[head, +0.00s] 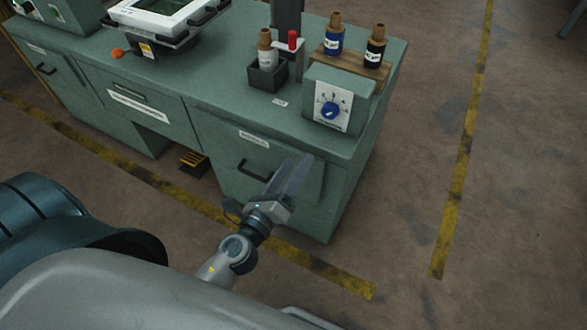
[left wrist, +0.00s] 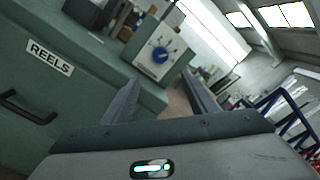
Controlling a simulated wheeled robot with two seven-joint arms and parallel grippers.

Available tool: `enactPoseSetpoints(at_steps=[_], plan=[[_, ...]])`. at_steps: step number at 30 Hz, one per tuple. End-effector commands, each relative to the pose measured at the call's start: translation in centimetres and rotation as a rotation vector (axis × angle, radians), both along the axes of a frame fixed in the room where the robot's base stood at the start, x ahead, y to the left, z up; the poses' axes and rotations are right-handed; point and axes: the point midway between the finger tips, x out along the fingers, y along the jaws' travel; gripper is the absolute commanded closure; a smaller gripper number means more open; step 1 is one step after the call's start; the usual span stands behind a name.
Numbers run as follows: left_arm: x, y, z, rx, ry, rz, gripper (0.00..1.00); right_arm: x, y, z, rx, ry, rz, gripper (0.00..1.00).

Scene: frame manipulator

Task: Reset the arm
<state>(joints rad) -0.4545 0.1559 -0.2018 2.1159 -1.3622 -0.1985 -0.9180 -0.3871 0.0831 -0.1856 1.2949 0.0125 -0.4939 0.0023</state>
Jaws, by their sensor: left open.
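My left gripper (head: 292,176) shows in the head view in front of the green workbench, near its right-hand drawer. It is empty. In the left wrist view its two fingers (left wrist: 160,100) stand apart with nothing between them, the bench front to the left and the open hall to the right. My right gripper is not in view.
The green workbench (head: 215,85) carries a box with a blue dial (head: 331,108), a dark holder with a bottle (head: 265,78), a wooden rack (head: 350,57) with blue and black bottles, and a framed device (head: 165,15). Floor right of the bench is clear.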

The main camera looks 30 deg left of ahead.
Motion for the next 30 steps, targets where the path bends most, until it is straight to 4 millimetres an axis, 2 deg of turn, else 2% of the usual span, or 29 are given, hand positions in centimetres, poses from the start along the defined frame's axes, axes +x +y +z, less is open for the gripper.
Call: enactPoseSetpoints(at_steps=[17, 21, 23, 26, 29, 30], plan=[[-0.1, 0.0, 0.1, 0.0, -0.001, 0.0, 0.47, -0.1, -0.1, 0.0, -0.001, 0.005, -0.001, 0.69], [-0.1, 0.0, -0.6, -0.022, 0.013, 0.002, 0.47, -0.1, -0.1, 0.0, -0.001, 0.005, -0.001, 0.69], [0.0, 0.1, -1.4, -0.055, 0.032, 0.004, 0.47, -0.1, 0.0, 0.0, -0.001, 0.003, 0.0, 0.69], [0.0, 0.3, -4.0, -0.153, 0.09, 0.015, 0.47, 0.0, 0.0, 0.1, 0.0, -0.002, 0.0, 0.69], [-0.1, 0.6, -8.0, -0.311, 0.18, 0.042, 0.47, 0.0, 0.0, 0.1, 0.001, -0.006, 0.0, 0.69], [-0.2, 0.7, -10.0, -0.388, 0.223, 0.059, 0.47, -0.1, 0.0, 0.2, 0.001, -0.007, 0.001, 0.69]])
